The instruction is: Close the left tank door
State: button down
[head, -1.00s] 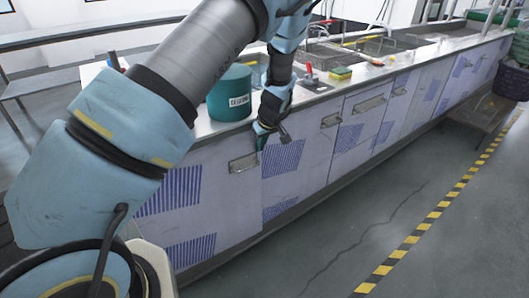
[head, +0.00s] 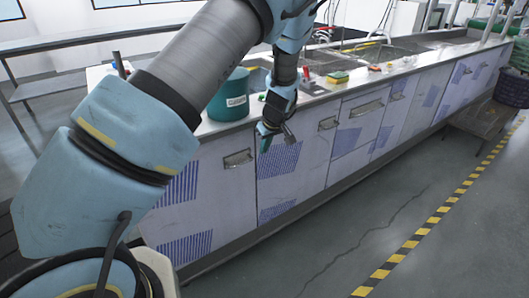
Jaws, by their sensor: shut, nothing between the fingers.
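The left tank door (head: 215,203) is the pale, blue-striped panel at the left end of the long counter. Its metal handle (head: 238,159) is near its top right. The door looks about flush with the neighbouring panel (head: 292,175), with a thin dark seam between them; a small gap cannot be ruled out. My gripper (head: 265,148) is shut and empty, pointing down just right of the handle, near the seam and below the counter edge. I cannot tell whether it touches the door front. My arm hides the door's upper left part.
A teal labelled bucket (head: 229,98) stands on the counter edge above the door. A yellow-green sponge (head: 337,77) lies farther right. More handled doors (head: 362,122) run along the front. The grey floor (head: 370,215) before them is clear up to a yellow-black stripe (head: 408,244).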

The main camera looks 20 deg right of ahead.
jog(key=b+v, duration=0.2)
jog(key=v, duration=0.7)
jog(key=a+r+g+p, duration=0.1)
jog(key=a+r+g, duration=0.15)
jog(key=a, duration=1.55)
jog(key=s+a+r+m, duration=0.1)
jog(key=s+a+r, duration=0.1)
jog(key=s+a, duration=0.4)
jog(key=s+a+r+m+p, duration=0.1)
jog(key=s+a, duration=0.4)
jog(key=a, duration=0.7)
notch_tip(320, 180, up, 2)
jog(key=shift+s+a+r+m+h, duration=0.1)
jog(key=shift+s+a+m+h, duration=0.2)
jog(key=shift+s+m+h, duration=0.15)
